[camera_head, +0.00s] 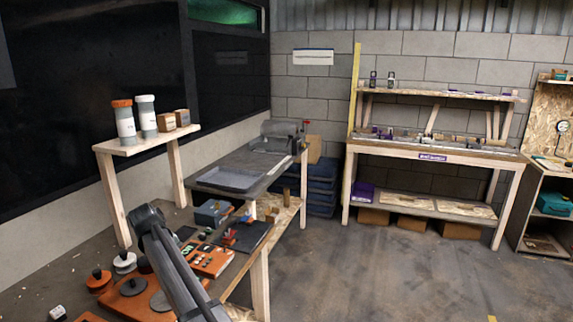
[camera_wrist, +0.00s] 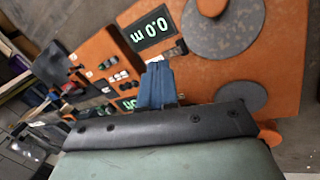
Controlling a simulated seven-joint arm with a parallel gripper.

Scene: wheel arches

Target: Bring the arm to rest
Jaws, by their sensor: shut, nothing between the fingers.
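My gripper (camera_wrist: 157,72) shows in the wrist view as two blue fingers pressed together, shut and empty. The fingers stand out over an orange panel, with nothing held between them. How far they are from the panel I cannot tell. In the head view my grey arm (camera_head: 175,262) reaches up from the bottom edge over the workbench, bent at a rounded joint. The gripper itself cannot be made out there.
Near the arm are an orange device (camera_head: 210,260), an orange board (camera_head: 130,300), a blue-grey box (camera_head: 212,212) and knobbed weights (camera_head: 99,280). The wrist view shows a display (camera_wrist: 150,27) and a large grey disc (camera_wrist: 222,27). The floor (camera_head: 400,270) at right is clear.

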